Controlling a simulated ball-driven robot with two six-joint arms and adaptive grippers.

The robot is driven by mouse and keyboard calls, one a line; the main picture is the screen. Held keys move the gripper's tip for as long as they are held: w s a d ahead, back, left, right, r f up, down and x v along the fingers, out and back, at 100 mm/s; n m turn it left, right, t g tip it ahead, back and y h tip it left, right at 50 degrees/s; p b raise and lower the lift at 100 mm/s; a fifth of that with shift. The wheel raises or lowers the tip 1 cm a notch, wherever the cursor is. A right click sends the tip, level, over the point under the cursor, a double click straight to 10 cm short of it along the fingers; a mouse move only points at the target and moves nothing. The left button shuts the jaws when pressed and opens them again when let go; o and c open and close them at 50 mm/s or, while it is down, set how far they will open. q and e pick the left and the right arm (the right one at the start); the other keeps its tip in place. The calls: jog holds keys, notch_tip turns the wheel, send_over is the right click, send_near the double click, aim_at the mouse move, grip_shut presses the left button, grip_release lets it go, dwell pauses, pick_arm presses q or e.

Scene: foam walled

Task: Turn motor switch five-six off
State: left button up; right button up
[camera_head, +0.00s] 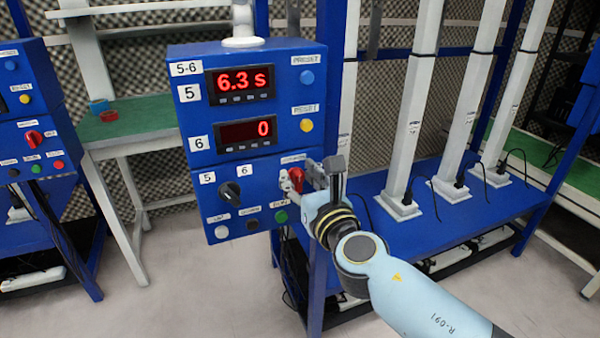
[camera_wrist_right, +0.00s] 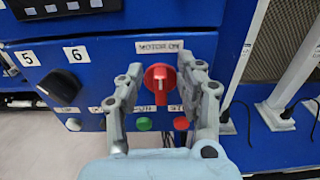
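The blue control box (camera_head: 222,156) labelled 5-6 stands in the middle of the head view, with red displays reading 6.3 s and 0. Its red motor switch (camera_head: 296,180) is at the lower right of the panel. My right gripper (camera_head: 300,180) is at the switch. In the wrist view its fingers are apart, one on each side of the knob; contact is not clear. My left gripper is not in view.
A black selector knob (camera_head: 230,192) sits left of the switch. Below are a white button (camera_head: 221,232), a dark button (camera_head: 253,225) and a green button (camera_head: 281,217). Another blue control box (camera_head: 30,120) stands at left. A blue bench (camera_head: 440,225) with white columns is at right.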

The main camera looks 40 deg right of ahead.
jog(key=shift+w, duration=0.1)
grip_shut()
jog(key=shift+d, duration=0.1)
dwell(0.4)
jog(key=m, duration=0.1)
jog(key=m+b, duration=0.1)
jog(key=m, duration=0.1)
jog(key=m+b, duration=0.1)
jog(key=shift+d+f+m, duration=0.2)
jog(key=shift+d+m, duration=0.1)
jog(key=shift+s+d+f+m+b, duration=0.1)
jog(key=shift+d+f+m+b, duration=0.15)
jog(key=shift+m+b, duration=1.45)
jog(key=shift+s+d+f+m+b, duration=0.2)
jog(key=shift+m+b, duration=0.65)
jog(key=shift+m, duration=1.8)
jog(key=shift+w+d+f+m+b, duration=0.1)
jog(key=shift+f+m+b, duration=0.2)
jog(key=shift+m+b, duration=1.4)
jog(key=shift+m+p, duration=0.4)
jog(key=shift+m, duration=0.35)
